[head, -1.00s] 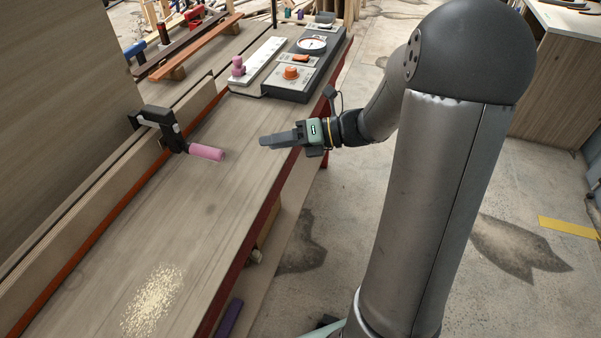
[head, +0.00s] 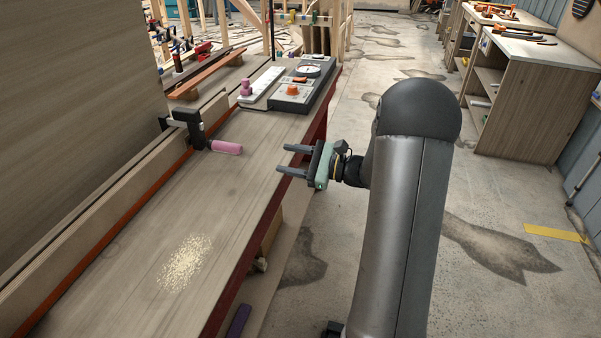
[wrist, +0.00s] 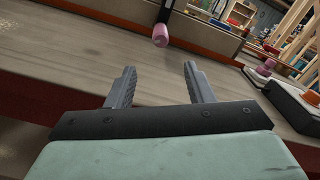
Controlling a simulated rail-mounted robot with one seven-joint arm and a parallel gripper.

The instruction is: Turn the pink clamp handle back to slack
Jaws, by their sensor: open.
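The pink clamp handle (head: 226,147) sticks out to the right from a black clamp (head: 188,125) on the wooden fence at the left of the bench. In the wrist view the handle (wrist: 160,36) shows end-on, beyond and between my fingertips. My gripper (head: 281,159) is open and empty at the bench's right edge, to the right of the handle and apart from it. In the wrist view its two fingers (wrist: 159,70) are spread and point toward the handle.
A dark control panel (head: 304,90) with an orange knob (head: 292,90) stands farther back on the bench, beside a white plate with a pink knob (head: 246,86). Sawdust (head: 186,262) lies on the near bench top (head: 130,275). The surface between gripper and handle is clear.

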